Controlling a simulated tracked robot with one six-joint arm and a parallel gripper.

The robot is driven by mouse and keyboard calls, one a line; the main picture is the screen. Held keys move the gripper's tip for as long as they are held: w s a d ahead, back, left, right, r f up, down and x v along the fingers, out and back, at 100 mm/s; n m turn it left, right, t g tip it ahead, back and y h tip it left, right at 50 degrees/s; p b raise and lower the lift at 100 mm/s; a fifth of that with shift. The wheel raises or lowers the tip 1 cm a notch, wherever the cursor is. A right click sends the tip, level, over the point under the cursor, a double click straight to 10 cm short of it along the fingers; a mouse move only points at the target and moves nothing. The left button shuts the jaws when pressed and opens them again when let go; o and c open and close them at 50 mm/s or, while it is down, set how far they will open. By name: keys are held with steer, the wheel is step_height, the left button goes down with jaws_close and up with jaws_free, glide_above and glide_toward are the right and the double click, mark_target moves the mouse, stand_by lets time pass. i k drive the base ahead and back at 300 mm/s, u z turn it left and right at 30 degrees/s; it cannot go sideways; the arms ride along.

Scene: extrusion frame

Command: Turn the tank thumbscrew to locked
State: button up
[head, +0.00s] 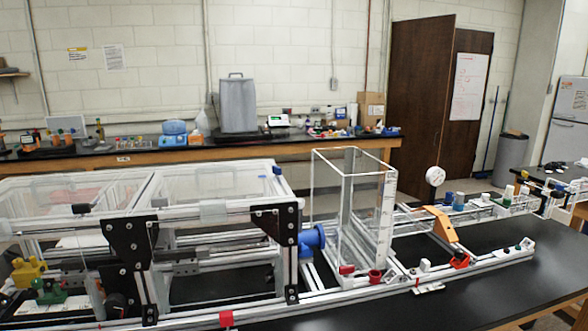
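A tall clear tank (335,205) with an open top stands upright on the white extrusion frame (330,296), right of centre in the head view. Red fittings sit at its foot, one at the near left corner (347,270) and one a little to the right (375,276). They are too small to tell which is the tank thumbscrew or whether it is locked. A blue round fitting (313,240) is left of the tank. My gripper does not show in this view.
Clear enclosures (215,180) and black brackets (132,250) fill the frame's left part. An orange bracket (445,227) and a round white gauge (435,176) stand right of the tank. The black bench top (470,300) is clear at the front right.

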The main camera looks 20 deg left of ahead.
mark_target(276, 170)
steer(key=z, duration=0.1)
steer(key=k, duration=0.95)
steer(key=u, duration=1)
steer(key=i, duration=1.25)
steer(key=u, duration=0.1)
